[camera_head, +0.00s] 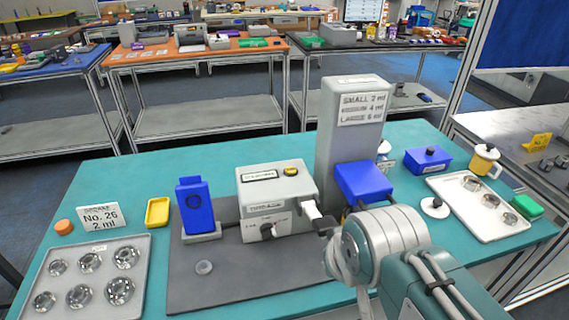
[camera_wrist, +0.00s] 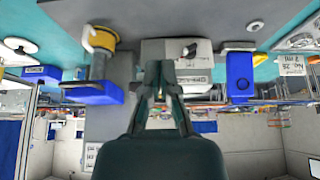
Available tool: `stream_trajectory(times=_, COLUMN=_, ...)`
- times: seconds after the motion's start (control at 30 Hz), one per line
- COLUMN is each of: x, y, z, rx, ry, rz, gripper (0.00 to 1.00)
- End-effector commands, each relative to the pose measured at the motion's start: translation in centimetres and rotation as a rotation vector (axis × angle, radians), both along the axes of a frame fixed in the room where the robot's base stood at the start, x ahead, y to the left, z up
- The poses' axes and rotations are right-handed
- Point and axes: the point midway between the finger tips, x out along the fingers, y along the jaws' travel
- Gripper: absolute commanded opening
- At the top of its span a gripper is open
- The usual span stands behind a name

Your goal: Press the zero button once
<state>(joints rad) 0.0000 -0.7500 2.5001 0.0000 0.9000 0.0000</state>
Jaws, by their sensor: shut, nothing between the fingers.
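A grey box (camera_head: 275,200) stands on the dark mat, with a yellow button (camera_head: 291,171) on its top and a dark knob (camera_head: 268,231) on its front. Its labels are too small to read in full, and I cannot make out a zero marking on any button. The box shows upside down in the wrist view (camera_wrist: 190,70). My gripper (camera_head: 323,226) is at the box's right front side, close to a white nozzle (camera_head: 312,210) and lower than the yellow button. Its fingers (camera_wrist: 160,68) are shut and empty. I cannot tell whether they touch the box.
A tall grey column (camera_head: 350,110) with a blue block (camera_head: 363,182) stands right behind the box. A blue device (camera_head: 195,205) stands left of it. Trays of metal rings (camera_head: 85,255) (camera_head: 470,180) lie at both ends. The teal table (camera_head: 130,180) is bare at back left.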

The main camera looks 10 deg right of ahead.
Motion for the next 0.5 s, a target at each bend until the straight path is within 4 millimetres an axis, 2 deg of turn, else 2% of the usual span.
stream_trajectory(times=0.23, x=0.1, y=0.0, z=0.1, rx=0.000, ry=-0.001, rz=0.001, gripper=0.00)
stream_trajectory(times=0.3, x=0.7, y=-0.1, z=0.5, rx=0.001, ry=-0.009, rz=0.000, gripper=0.00)
stream_trajectory(times=0.37, x=1.8, y=0.0, z=1.1, rx=0.000, ry=-0.023, rz=0.000, gripper=0.00)
stream_trajectory(times=0.5, x=6.4, y=0.0, z=3.6, rx=0.001, ry=-0.084, rz=0.001, gripper=0.00)
